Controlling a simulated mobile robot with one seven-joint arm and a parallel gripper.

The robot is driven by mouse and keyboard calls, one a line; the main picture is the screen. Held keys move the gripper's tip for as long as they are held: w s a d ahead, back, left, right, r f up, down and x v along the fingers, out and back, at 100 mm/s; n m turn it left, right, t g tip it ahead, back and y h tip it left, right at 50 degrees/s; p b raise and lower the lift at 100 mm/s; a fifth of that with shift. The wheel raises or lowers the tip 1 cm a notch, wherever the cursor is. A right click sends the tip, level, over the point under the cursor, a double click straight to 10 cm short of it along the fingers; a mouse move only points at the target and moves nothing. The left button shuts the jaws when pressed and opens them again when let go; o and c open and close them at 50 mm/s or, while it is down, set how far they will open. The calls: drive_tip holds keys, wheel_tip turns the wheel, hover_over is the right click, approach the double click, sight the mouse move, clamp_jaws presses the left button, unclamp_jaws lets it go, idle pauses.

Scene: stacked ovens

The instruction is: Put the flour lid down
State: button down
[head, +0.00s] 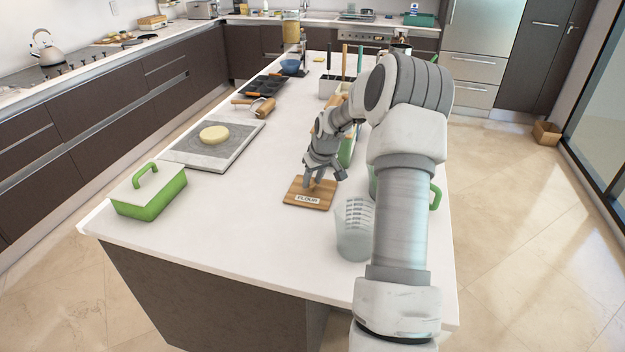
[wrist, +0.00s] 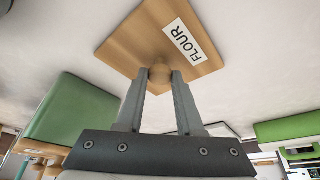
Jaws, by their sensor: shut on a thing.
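The flour lid (head: 309,195) is a square wooden board with a white FLOUR label and a round knob. It lies at or just above the white island counter in the head view; I cannot tell if it touches. In the wrist view the lid (wrist: 150,36) fills the top middle. My gripper (wrist: 160,78) is shut on its wooden knob, with a finger on each side. In the head view my gripper (head: 318,182) is over the lid, left of the clear measuring cup.
The measuring cup (head: 355,228) stands close right of the lid. A green dish (head: 150,192) is at the front left, and a grey board (head: 190,152) with dough (head: 214,134) lies behind it. A rolling pin (head: 262,106) lies farther back. The counter (head: 235,225) left of the lid is clear.

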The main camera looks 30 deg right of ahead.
drive_tip(key=shift+f, duration=0.15)
drive_tip(key=c, duration=0.5)
unclamp_jaws()
drive_tip(key=shift+c, duration=0.2)
drive_tip(key=shift+r, duration=0.2)
drive_tip(key=shift+r, duration=0.25)
drive_tip(key=v, duration=1.1)
drive_tip(key=shift+s+r, duration=0.25)
